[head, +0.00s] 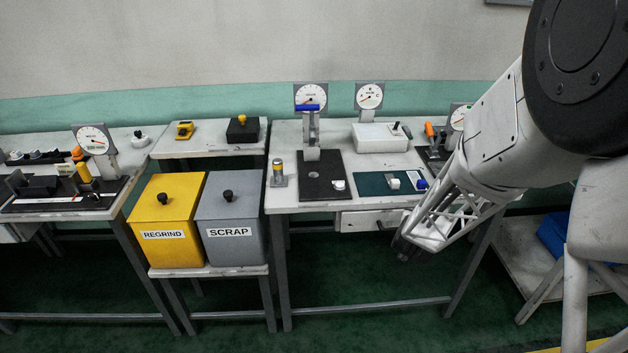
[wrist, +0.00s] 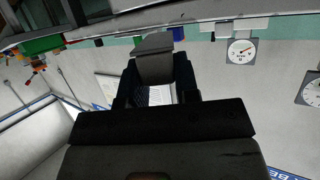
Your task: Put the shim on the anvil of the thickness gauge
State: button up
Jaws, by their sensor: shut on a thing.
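A thickness gauge with a round white dial (head: 311,97) stands on a dark base plate (head: 312,190) at the middle table's left half. A pale round spot, possibly the anvil, shows on that plate. I cannot pick out the shim for certain. My gripper (head: 402,249) is low in front of the table, below and right of the drawer handle. In the wrist view, its dark jaws are shut on a dark grey block-like piece (wrist: 154,48). I cannot tell what this piece is; the jaws partly hide it.
A drawer (head: 358,221) is under the tabletop. A white box (head: 378,138) stands behind the mat. Yellow REGRIND (head: 167,212) and grey SCRAP (head: 230,213) bins stand left.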

aim_at(315, 185)
jog(key=w+a+r+n+y, duration=0.1)
jog(key=w+a, duration=0.2)
jog(key=w+a+r+n+y, duration=0.1)
jog(key=w+a, duration=0.3)
jog(key=w+a+r+t+y, duration=0.1)
jog(key=w+a, duration=0.3)
jog(key=shift+w+a+r+n, duration=0.1)
jog(key=shift+a+r+n, duration=0.1)
jog(key=shift+n, duration=0.2)
jog(key=w+a+n+y, duration=0.1)
jog(key=w+a, duration=0.2)
jog(key=a, duration=0.3)
jog(key=w+a+n+y, duration=0.1)
jog(key=w+a, duration=0.2)
jog(key=a, duration=0.2)
jog(key=w+a+y, duration=0.1)
jog(key=w+a, duration=0.2)
jog(key=a, duration=0.3)
jog(key=shift+a+r+n+t, duration=0.3)
jog(key=shift+a+r+n, duration=0.05)
jog(key=shift+n, duration=0.05)
jog(key=shift+f, duration=1.55)
jog(key=shift+f, duration=0.1)
jog(key=o, duration=1)
